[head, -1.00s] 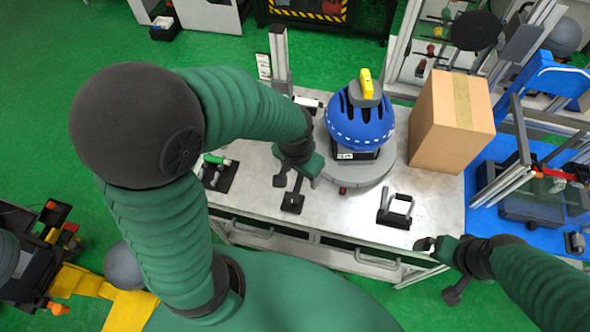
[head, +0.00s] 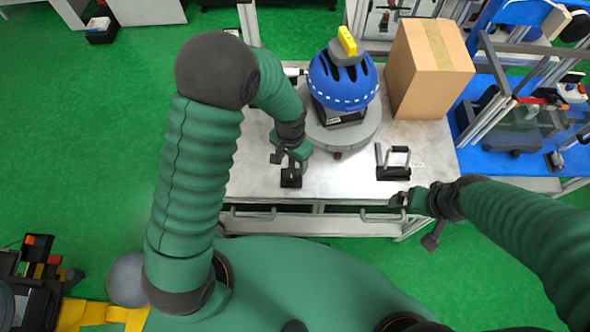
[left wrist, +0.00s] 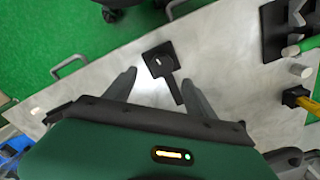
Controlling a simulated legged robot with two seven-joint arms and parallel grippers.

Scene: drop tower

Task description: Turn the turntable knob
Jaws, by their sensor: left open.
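A small black square plate with a dark lever-like knob (head: 291,179) sits on the metal table, left of the round grey turntable (head: 368,133). My left gripper (head: 284,162) is open and empty, just above and beside this knob. In the left wrist view the knob (left wrist: 160,62) shows between the spread fingers, its lever pointing back toward the palm; contact cannot be told. A blue helmet (head: 343,85) with a yellow piece on top rests on the turntable. My right gripper (head: 416,219) has its fingers spread and empty at the table's front right corner.
A cardboard box (head: 430,75) stands on the table right of the turntable. Drawer handles (head: 252,215) line the front edge. The table around the knob is mostly bare.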

